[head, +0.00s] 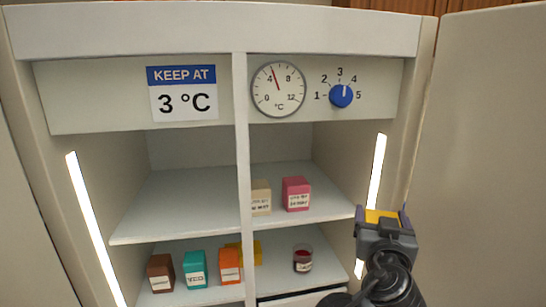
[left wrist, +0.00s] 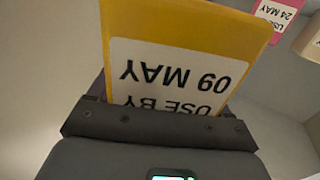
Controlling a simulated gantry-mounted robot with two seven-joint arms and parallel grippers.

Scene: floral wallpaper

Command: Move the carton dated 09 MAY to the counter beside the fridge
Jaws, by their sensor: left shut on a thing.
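The yellow carton (head: 382,216) is held in my left gripper (head: 383,220), at the right side of the fridge opening, in front of the shelves. In the left wrist view the carton (left wrist: 185,35) fills the top middle, and its white label reads USE BY 09 MAY upside down. The left gripper (left wrist: 160,125) is shut on it. My right gripper is in neither view. The counter beside the fridge is not visible in either view.
The upper shelf (head: 180,205) holds a beige carton (head: 261,198) and a pink carton (head: 296,194). The open door (head: 480,150) is at right.

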